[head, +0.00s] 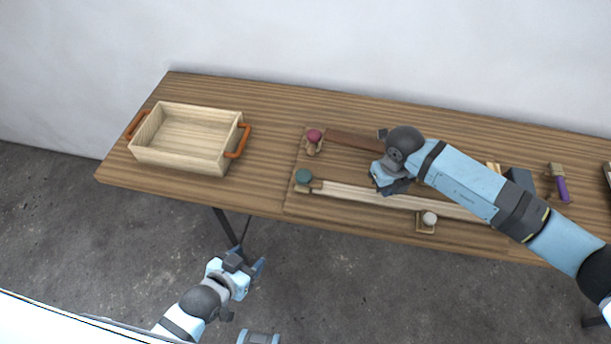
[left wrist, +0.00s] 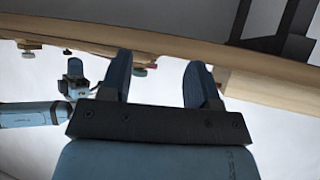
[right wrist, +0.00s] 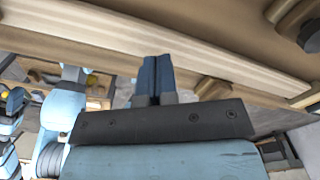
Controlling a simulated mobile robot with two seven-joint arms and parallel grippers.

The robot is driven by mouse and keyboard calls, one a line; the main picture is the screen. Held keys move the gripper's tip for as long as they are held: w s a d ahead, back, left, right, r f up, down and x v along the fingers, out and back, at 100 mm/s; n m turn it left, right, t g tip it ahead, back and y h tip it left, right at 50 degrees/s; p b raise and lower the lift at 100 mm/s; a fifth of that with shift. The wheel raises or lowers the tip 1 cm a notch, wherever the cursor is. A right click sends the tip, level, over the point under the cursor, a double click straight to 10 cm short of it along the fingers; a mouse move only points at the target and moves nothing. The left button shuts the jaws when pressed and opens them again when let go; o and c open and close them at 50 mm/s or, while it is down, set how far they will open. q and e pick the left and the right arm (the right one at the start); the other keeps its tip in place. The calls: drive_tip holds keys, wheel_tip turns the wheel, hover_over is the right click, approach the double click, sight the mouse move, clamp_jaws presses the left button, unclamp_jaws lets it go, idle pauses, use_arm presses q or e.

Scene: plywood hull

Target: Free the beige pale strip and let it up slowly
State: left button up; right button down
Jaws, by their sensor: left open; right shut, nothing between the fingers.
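The beige pale strip (head: 345,192) lies along the front of the board on the table. A green knob (head: 303,177) on a wooden block is at its left end, and a white knob (head: 429,218) on a block is at its front edge. My right gripper (head: 393,187) is shut and empty over the strip's middle, hiding part of it. In the right wrist view its fingertips (right wrist: 155,62) overlap the pale strip (right wrist: 110,38); I cannot tell if they touch. My left gripper (head: 254,268) is open and empty, below and in front of the table edge.
A brown strip (head: 355,142) with a red knob (head: 314,136) lies behind the pale one. A wooden tray (head: 168,158) with orange handles stands at the left. A purple-handled tool (head: 562,188) and a dark block (head: 521,179) lie at the right. The table between tray and board is clear.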

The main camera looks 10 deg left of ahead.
use_arm(q)
drive_tip(key=shift+r, duration=0.1)
idle(0.3)
drive_tip(key=shift+o, duration=0.3)
drive_tip(key=shift+o, duration=1.2)
drive_tip(key=w+f+m+g, duration=0.2)
drive_tip(key=w+m+g, duration=0.3)
drive_tip(key=w, duration=0.1)
drive_tip(key=m+g+h, duration=0.1)
drive_tip(key=m+g, duration=0.5)
drive_tip(key=m, duration=0.4)
approach(304, 175)
drive_tip(key=x, duration=1)
drive_tip(key=shift+f, duration=0.2)
